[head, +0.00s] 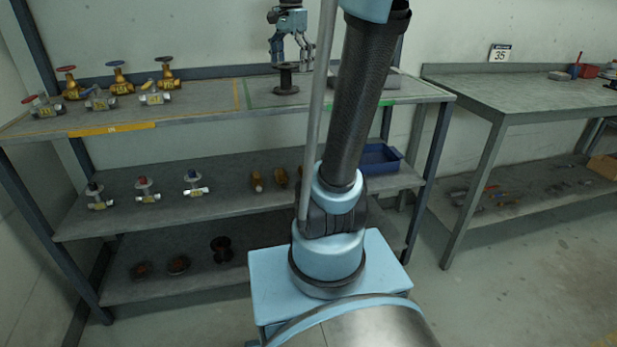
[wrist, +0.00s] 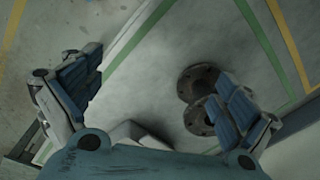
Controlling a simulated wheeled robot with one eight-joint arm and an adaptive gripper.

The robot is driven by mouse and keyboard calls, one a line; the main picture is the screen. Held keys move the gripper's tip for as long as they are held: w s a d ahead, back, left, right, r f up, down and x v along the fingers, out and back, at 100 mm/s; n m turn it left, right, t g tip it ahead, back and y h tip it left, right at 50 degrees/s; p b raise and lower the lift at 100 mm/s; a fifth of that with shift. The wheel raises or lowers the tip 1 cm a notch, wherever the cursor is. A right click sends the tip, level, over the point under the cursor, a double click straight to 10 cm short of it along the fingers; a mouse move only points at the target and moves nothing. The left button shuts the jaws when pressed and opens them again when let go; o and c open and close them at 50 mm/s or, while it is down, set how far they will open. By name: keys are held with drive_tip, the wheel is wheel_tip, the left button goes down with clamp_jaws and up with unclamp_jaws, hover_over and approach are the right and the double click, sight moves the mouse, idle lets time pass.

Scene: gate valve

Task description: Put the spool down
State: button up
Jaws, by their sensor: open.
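The dark spool (head: 286,80) stands upright on the top shelf of the rack (head: 200,115), inside a green-taped area right of the yellow tape. My gripper (head: 291,62) is just above it in the head view, pointing down with its fingers spread. In the wrist view my gripper (wrist: 155,72) is wide open with nothing between its fingers. The spool (wrist: 199,78) shows there beside the right finger, which partly covers it. I cannot tell whether that finger touches it.
Several valves (head: 117,78) stand left on the top shelf in a yellow-taped area. More valves (head: 147,190) and a blue bin (head: 379,157) are on the middle shelf. Another dark spool (head: 221,248) is on the bottom shelf. A workbench (head: 520,95) stands at the right.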

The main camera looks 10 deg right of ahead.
drive_tip(key=s+f+n, duration=0.6)
drive_tip(key=s+f, duration=0.5)
drive_tip(key=f, duration=0.3)
drive_tip(key=s+f+n+t, duration=0.1)
drive_tip(key=s+f+n, duration=0.5)
drive_tip(key=s+f, duration=0.5)
wheel_tip(320, 180, down, 3)
drive_tip(key=shift+s+f, duration=0.1)
drive_tip(key=shift+s, duration=0.1)
